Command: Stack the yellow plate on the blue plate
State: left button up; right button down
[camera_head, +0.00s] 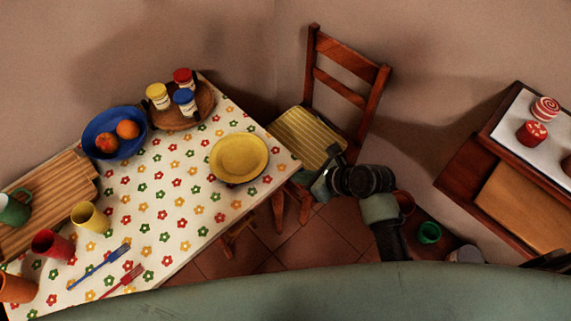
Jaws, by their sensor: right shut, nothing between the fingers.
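The yellow plate (239,157) lies on the flowered tablecloth near the table's right end. The blue plate (99,124) is farther left at the back edge, apart from the yellow plate, and holds two orange fruits (128,129). It looks deep, like a bowl. My right gripper (327,168) is shut and empty, to the right of the yellow plate and beyond the table's corner, in front of the chair. It touches neither plate. My left gripper is not in view.
A round wooden tray (205,109) with several jars stands between the plates at the back. Cups, a cutting board (40,206) and two forks (100,268) occupy the left. A chair (310,134) stands beyond the right end. The middle of the cloth is clear.

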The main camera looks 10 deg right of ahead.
aim_at(261, 167)
jog(key=x, duration=0.8)
jog(key=shift+w+a+f, duration=0.2)
jog(key=shift+a+f, duration=0.05)
jog(key=shift+a, duration=0.05)
jog(key=shift+w+a+r, duration=0.1)
jog(key=shift+w+a, duration=0.8)
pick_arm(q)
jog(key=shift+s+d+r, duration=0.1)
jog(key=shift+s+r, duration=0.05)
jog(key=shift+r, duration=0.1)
pick_arm(e)
jog(key=shift+w+a, duration=0.45)
jog(key=shift+a, duration=0.05)
jog(key=p, duration=0.3)
jog(key=shift+w+a+r, duration=0.3)
jog(key=shift+w+a+f, duration=0.15)
jog(key=shift+a, duration=0.05)
jog(key=shift+w+a+f, duration=0.2)
jog(key=shift+a+f, duration=0.05)
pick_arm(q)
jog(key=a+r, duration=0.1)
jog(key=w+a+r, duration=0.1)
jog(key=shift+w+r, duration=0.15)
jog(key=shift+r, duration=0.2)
pick_arm(e)
jog(key=shift+s+d, duration=0.1)
jog(key=shift+d, duration=0.05)
